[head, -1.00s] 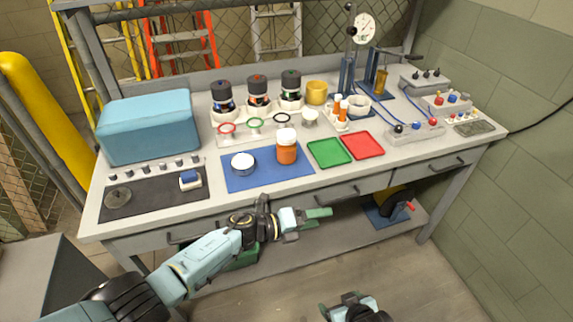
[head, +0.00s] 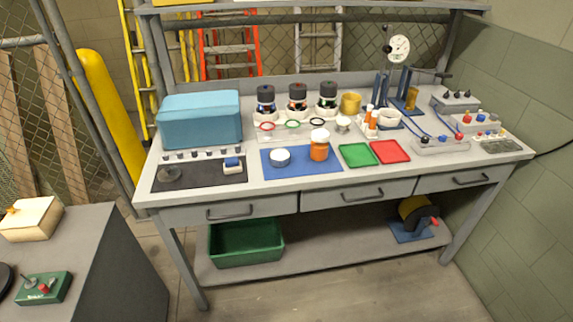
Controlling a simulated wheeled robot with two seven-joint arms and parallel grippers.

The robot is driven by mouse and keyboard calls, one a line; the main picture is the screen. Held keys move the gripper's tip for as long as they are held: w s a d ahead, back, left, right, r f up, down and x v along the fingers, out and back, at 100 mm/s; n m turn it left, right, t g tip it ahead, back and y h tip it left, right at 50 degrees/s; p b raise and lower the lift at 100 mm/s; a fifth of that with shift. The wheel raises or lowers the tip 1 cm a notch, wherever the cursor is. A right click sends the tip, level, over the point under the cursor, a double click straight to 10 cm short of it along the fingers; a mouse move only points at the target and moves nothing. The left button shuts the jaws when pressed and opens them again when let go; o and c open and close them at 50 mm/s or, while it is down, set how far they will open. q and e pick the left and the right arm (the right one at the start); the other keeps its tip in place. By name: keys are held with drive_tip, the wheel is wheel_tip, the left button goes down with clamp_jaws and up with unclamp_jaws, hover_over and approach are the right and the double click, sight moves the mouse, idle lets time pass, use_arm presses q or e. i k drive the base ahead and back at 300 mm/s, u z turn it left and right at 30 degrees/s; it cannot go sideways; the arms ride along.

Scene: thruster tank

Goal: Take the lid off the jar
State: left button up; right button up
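An orange jar (head: 319,152) stands upright on the blue mat (head: 302,169) on the workbench. A white lid (head: 320,135) sits on top of the jar. A low round container with a white top (head: 280,157) stands on the same mat, to the left of the jar and apart from it. Neither of my grippers nor my arms show in the head view now.
Green (head: 358,155) and red (head: 390,152) trays lie right of the mat. A dark mat (head: 200,175) and a blue box (head: 200,118) are at the left. Dark-capped bottles (head: 297,97) stand behind. A grey cabinet (head: 75,260) is at the lower left. Floor in front is clear.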

sight(319, 152)
drive_tip(key=u, duration=0.35)
drive_tip(key=k, duration=0.65)
drive_tip(key=z, duration=0.4)
drive_tip(key=i, duration=1.6)
drive_tip(key=u, duration=0.7)
